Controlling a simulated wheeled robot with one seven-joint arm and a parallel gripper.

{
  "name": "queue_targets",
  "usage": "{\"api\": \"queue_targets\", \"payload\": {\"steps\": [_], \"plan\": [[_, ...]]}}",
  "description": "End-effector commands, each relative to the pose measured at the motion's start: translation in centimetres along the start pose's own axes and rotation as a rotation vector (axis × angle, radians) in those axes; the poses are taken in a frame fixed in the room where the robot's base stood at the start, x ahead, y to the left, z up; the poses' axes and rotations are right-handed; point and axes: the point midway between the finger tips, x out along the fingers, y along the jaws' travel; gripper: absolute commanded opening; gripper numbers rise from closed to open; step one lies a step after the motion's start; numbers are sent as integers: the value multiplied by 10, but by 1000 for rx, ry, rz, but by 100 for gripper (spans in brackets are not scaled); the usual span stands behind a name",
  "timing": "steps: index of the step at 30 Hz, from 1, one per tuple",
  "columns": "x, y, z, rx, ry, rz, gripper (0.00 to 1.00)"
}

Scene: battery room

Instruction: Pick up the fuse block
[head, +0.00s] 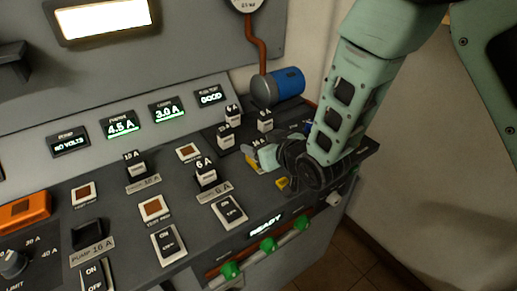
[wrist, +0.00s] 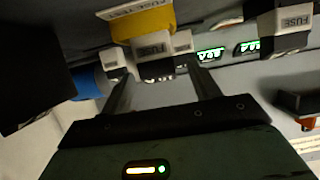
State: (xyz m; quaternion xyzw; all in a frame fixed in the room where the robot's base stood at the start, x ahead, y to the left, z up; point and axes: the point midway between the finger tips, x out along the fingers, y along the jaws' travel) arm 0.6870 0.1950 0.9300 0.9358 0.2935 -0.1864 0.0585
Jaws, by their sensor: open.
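Several white-and-black fuse blocks stand on the console. In the wrist view, a fuse block (wrist: 153,46) marked FUSE is just beyond my gripper (wrist: 160,82), in line with the gap between its two fingers. The fingers are apart, with no block clearly between them. In the head view my gripper (head: 262,157) is low over the right part of the console, beside the spare blocks, partly hiding what is there. A 6 A block (head: 206,174) and a 10 A block (head: 135,167) stand farther left. The task does not single out one block.
A blue cylinder (head: 287,82) lies behind the spare blocks. Displays (head: 124,125) line the back panel. Switches (head: 230,210) and green-ended handles (head: 268,244) are along the front. An orange box (head: 25,208) is at the left. Open floor lies right of the console.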

Motion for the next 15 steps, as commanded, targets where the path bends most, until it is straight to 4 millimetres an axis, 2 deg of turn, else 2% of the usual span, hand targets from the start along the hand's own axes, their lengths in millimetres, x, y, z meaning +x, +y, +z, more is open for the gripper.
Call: {"api": "queue_targets", "payload": {"steps": [4, 11, 14, 15], "plan": [[13, 0, 0, 1, 0, 1, 62], [14, 1, 0, 1, 1, 1, 62], [14, 1, 0, 1, 1, 1, 37], [14, 1, 0, 1, 1, 1, 26]]}}
